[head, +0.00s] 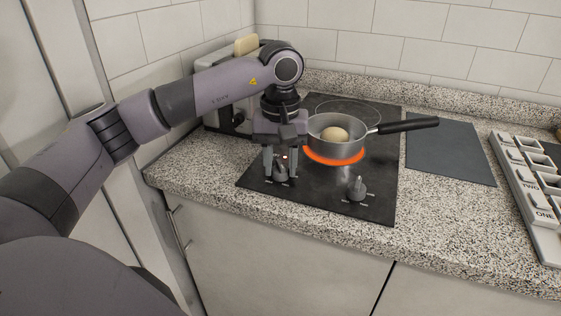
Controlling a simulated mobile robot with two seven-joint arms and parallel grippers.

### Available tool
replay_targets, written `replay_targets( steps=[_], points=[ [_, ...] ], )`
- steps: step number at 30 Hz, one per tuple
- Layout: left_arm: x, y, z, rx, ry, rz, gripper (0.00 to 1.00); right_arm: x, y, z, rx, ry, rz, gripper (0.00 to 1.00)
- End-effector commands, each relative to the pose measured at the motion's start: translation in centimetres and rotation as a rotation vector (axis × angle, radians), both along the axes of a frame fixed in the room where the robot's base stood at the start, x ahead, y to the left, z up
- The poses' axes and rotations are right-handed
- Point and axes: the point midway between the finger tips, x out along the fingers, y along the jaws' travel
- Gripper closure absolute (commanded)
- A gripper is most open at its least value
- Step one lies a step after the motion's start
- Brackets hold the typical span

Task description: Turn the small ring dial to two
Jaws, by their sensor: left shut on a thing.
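A black cooktop (320,198) is set in the speckled counter. Its left dial (281,174) is between the fingers of my left gripper (280,174), which points down and is shut on it. The fingers partly hide this dial and its markings. A small red light shows beside it. The right dial (356,190) stands free near the front edge. The front ring (335,158) glows orange under a pan (350,146). The back ring (347,106) is a dark outline. I cannot read the dial settings. My right gripper is not in view.
The pan holds a pale round thing (334,134), and its black handle (408,125) points right. A toaster (225,108) with bread (246,45) stands behind my left arm. A dark board (448,150) and a labelled compartment tray (527,182) lie right.

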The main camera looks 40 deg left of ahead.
Motion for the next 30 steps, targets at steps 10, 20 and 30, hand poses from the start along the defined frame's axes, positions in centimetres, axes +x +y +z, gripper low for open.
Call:
replay_targets(
  steps=[10,20,30],
  points=[
    [0.0,0.0,0.1,0.000,-0.002,0.002,0.38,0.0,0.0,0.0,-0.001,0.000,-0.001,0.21],
    [0.1,0.0,0.9,-0.001,-0.004,0.002,0.38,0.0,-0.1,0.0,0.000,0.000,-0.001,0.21],
    [0.1,0.0,6.2,0.000,-0.004,0.002,0.38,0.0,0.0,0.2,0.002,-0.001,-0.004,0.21]
  ],
)
